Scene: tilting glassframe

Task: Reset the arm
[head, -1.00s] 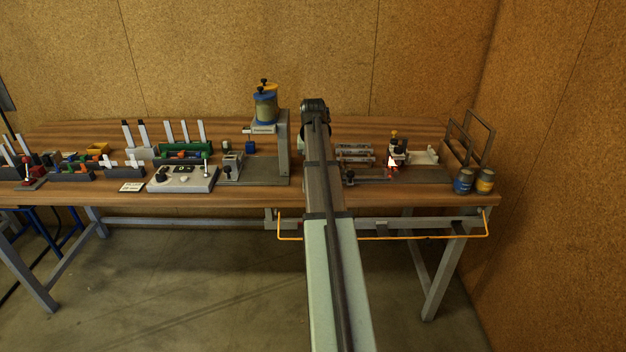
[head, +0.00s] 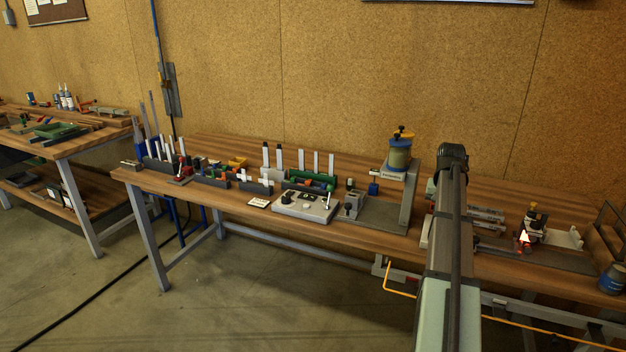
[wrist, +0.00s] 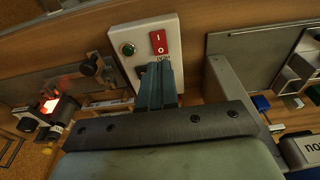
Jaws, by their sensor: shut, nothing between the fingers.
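My arm (head: 447,230) reaches out over the right part of the workbench (head: 345,228) in the head view, and its own links hide my gripper there. In the wrist view my gripper (wrist: 160,88) has its blue-grey fingers together, with nothing held. The fingertips show in front of a white switch box (wrist: 141,36) with a green button (wrist: 127,48) and a red rocker switch (wrist: 158,42). The fingers overlap the lower part of the box in the picture. I cannot tell whether they touch it.
Left of my arm stands a press-like stand with a blue-and-yellow canister (head: 400,155). A grey control box (head: 305,206) and coloured part racks fill the bench further left. To the right are a small fixture with a glowing part (head: 524,238) and a blue can (head: 612,279).

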